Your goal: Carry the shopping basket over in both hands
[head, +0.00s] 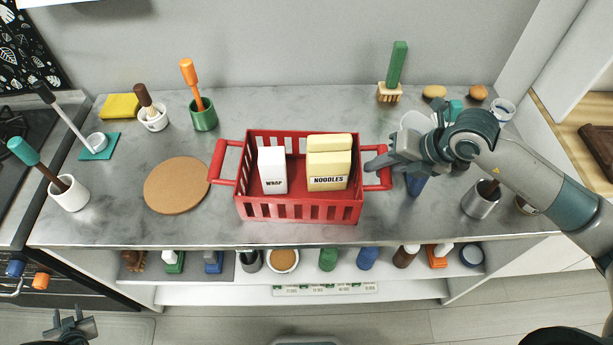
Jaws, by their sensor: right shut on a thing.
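The red shopping basket (300,211) stands upright on the grey marble counter. It holds a white box marked WRAP (272,170) and pale yellow packs, the front one marked NOODLES (328,171). My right gripper (378,166) reaches in from the right and is shut on the basket's right handle (383,180), partly hiding it. The left handle (222,163) sticks out free on the other side. My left gripper (68,322) is low at the bottom left, far from the basket, with its fingers apart and empty.
A round cork mat (177,185) lies left of the basket. A green cup with an orange-handled tool (203,115) stands behind it. A metal cup (481,199) is at the right, near my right arm. Several items fill the shelf (240,295) below. Counter in front is narrow.

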